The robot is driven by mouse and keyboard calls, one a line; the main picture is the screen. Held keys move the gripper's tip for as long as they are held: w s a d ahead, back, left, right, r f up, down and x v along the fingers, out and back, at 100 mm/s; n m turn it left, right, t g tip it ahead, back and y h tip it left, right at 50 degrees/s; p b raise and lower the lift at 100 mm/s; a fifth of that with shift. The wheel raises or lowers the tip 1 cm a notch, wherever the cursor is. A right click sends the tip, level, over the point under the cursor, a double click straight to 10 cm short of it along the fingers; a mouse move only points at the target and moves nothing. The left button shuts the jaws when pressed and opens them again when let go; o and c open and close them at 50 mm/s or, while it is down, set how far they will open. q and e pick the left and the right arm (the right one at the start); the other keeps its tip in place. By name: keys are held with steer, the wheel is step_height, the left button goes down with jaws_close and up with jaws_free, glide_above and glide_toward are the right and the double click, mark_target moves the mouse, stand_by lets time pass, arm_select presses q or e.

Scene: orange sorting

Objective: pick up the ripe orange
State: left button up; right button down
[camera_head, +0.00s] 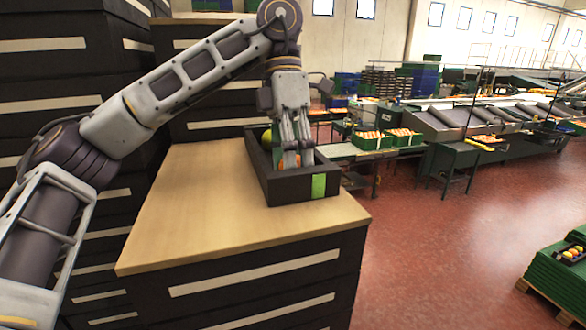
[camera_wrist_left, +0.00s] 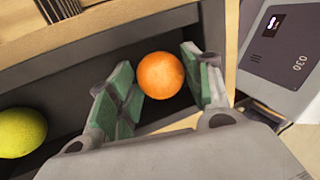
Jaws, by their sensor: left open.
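The ripe orange (camera_wrist_left: 160,75) is a round orange fruit in the dark crate (camera_wrist_left: 70,70). In the head view the crate (camera_head: 290,189) stands on the wooden top of a black cabinet, and only a bit of the orange (camera_head: 290,160) shows behind the fingers. My left gripper (camera_head: 297,160) points down into the crate. In the left wrist view the left gripper (camera_wrist_left: 170,90) is open, with one green-padded finger on each side of the orange. A gap shows at the right finger; I cannot tell whether the left finger touches it. My right gripper is not in view.
A yellow-green fruit (camera_wrist_left: 20,132) lies in the same crate; it also shows in the head view (camera_head: 266,139). The crate walls stand close around the fingers. The wooden top (camera_head: 200,215) is clear in front. Tall black cabinets (camera_head: 60,70) rise on the left.

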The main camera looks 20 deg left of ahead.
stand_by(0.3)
arm_select(q)
steer(key=c, duration=0.7)
steer(key=shift+r, duration=0.2)
steer(key=shift+r, duration=4.75)
